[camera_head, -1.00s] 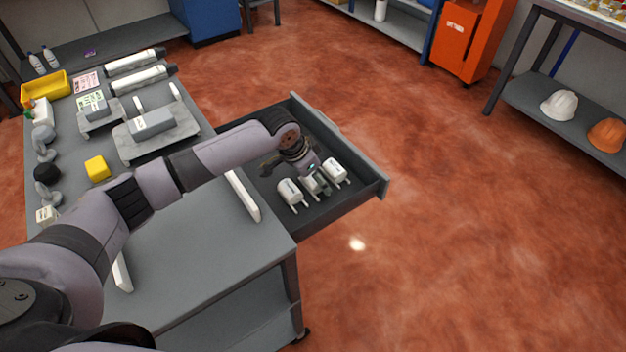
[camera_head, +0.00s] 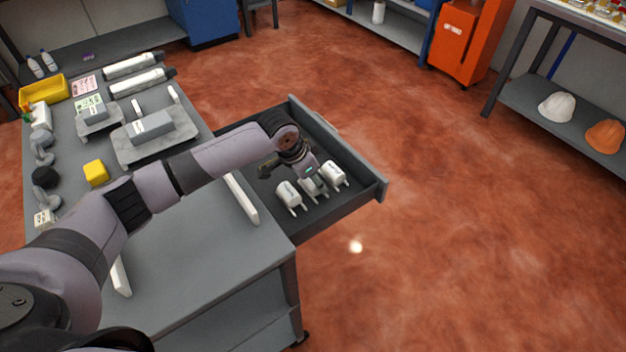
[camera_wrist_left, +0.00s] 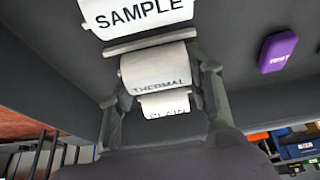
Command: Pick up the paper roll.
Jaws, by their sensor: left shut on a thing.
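Three white paper rolls stand on holders in the open drawer (camera_head: 378,192): a left one (camera_head: 289,192), a middle one (camera_head: 318,190) and a right one (camera_head: 334,173). In the left wrist view they read SAMPLE (camera_wrist_left: 135,10), THERMAL (camera_wrist_left: 158,68) and, partly cut off, PLAIN (camera_wrist_left: 165,104). My left gripper (camera_head: 312,181) reaches down into the drawer at the middle roll and partly hides it. In the left wrist view its fingers (camera_wrist_left: 158,84) are on both sides of the THERMAL roll, shut on it. The roll still sits in line between its neighbours. My right gripper is not in view.
The neighbouring rolls stand close on both sides. The drawer walls surround the gripper. A grey worktable (camera_head: 200,262) adjoins the drawer, with a white bar (camera_head: 243,200) near its edge. A purple object (camera_wrist_left: 278,51) lies beside the rolls in the left wrist view. Floor right of the drawer is clear.

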